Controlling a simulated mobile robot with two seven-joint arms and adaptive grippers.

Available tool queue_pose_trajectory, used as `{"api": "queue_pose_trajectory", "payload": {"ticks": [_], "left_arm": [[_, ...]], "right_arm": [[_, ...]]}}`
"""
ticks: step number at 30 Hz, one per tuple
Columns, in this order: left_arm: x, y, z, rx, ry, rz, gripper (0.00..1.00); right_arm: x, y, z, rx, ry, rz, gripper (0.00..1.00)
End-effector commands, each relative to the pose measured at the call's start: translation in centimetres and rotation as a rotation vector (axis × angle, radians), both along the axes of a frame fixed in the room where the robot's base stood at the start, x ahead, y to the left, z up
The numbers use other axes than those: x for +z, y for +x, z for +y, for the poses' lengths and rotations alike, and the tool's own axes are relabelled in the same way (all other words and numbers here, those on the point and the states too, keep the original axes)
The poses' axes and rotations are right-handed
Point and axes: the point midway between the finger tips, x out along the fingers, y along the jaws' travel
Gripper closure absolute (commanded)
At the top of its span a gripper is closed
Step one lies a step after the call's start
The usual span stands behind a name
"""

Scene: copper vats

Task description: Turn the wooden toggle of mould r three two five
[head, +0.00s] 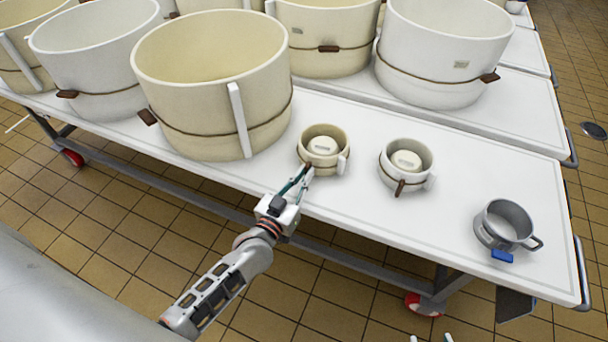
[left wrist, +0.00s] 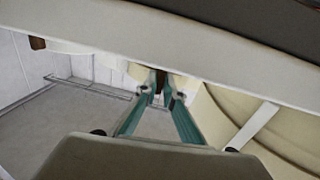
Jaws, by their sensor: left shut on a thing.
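A small cream mould (head: 341,141) with a pale disc inside stands near the table's front edge in the head view. A cord runs round it; the number on its disc is too small to read. My left gripper (head: 303,176) is at its front left side, with its fingers closed in. In the left wrist view, the fingers (left wrist: 157,98) are shut on a dark brown wooden toggle (left wrist: 158,80). The toggle is mostly hidden by the fingers in the head view. My right gripper (head: 431,338) shows only as two separated pale fingertips at the bottom edge, apart and empty.
A small white mould (head: 424,152) with a brown toggle (head: 400,187) stands to the right. Large cream and white vats (head: 215,110) fill the left and back. The white table (head: 350,215) is clear between the small vessels.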

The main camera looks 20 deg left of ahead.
Motion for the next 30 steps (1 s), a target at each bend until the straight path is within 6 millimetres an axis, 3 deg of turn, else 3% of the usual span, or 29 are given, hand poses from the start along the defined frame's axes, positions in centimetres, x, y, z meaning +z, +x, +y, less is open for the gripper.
{"api": "queue_pose_trajectory", "payload": {"ticks": [8,30], "left_arm": [[0.35,0.12,0.11,-0.001,-0.171,0.017,1.0],[-0.16,0.1,0.43,-0.001,-0.866,0.103,1.0]], "right_arm": [[0.45,0.33,-0.21,-0.001,-0.006,-0.009,0.6],[-0.02,-0.62,-0.76,-0.014,-0.014,0.013,0.6]]}}
